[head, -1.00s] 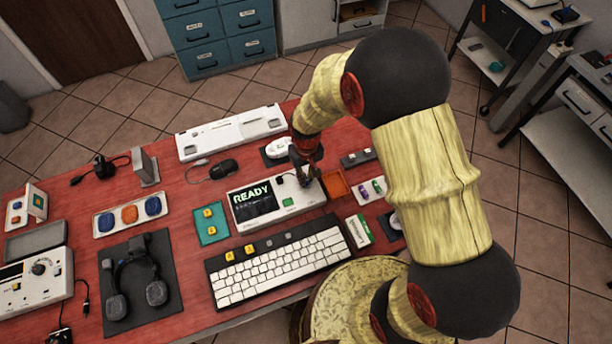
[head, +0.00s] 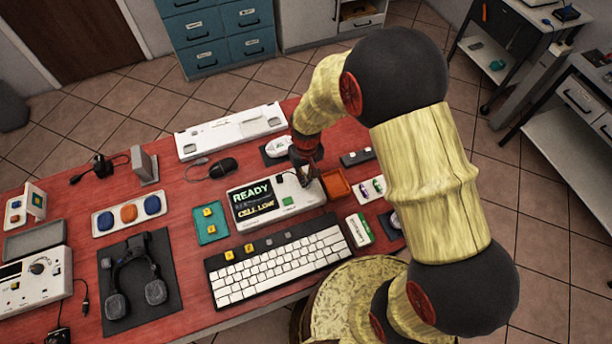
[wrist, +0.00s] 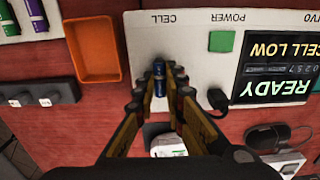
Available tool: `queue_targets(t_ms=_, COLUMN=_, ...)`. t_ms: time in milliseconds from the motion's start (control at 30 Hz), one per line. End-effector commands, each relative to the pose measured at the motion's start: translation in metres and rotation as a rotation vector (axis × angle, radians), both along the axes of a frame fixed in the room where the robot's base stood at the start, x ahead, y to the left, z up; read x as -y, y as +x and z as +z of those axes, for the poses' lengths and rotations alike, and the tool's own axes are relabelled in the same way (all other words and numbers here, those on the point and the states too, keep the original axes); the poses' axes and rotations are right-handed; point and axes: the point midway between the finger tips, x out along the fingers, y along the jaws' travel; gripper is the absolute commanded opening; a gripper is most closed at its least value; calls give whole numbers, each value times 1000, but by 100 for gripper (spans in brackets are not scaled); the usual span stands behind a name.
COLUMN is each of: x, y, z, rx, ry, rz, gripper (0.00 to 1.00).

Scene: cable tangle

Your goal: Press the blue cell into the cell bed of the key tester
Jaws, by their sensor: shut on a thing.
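The key tester (head: 262,210) is a white box on the red table. Its screen (head: 253,202) reads READY and CELL LOW in the head view. In the wrist view the tester's top (wrist: 185,25) carries the labels CELL and POWER and a green square. The blue cell (wrist: 159,70) stands out between my gripper's fingertips at the CELL end of the tester. My gripper (wrist: 160,90) is shut on the cell, right over that end. The fingers hide the cell bed, so I cannot tell how the cell sits in it.
An empty orange tray (wrist: 92,50) lies beside the tester. A rack of green and purple cells (head: 371,189) is further right. A keyboard (head: 280,262) lies in front, a teal pad with yellow keys (head: 211,226) to the left. A dark plug with a cable (wrist: 218,98) is close to my fingers.

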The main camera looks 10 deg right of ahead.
Motion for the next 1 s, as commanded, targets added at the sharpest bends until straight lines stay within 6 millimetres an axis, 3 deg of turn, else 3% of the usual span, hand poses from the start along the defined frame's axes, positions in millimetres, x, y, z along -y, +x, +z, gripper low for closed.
queue_targets(t_ms=100, x=0, y=0, z=0, rx=0, ry=0, rz=0, gripper=0)
queue_targets(t_ms=133, x=0, y=0, z=0, rx=0, ry=0, rz=0, gripper=13)
queue_targets(t_ms=233, x=0, y=0, z=0, rx=0, ry=0, rz=0, gripper=19)
queue_targets(t_ms=567, x=0, y=0, z=1, rx=0, ry=0, rz=0, gripper=19)
queue_targets(t_ms=1000, x=0, y=0, z=16, rx=0, ry=0, rz=0, gripper=19)
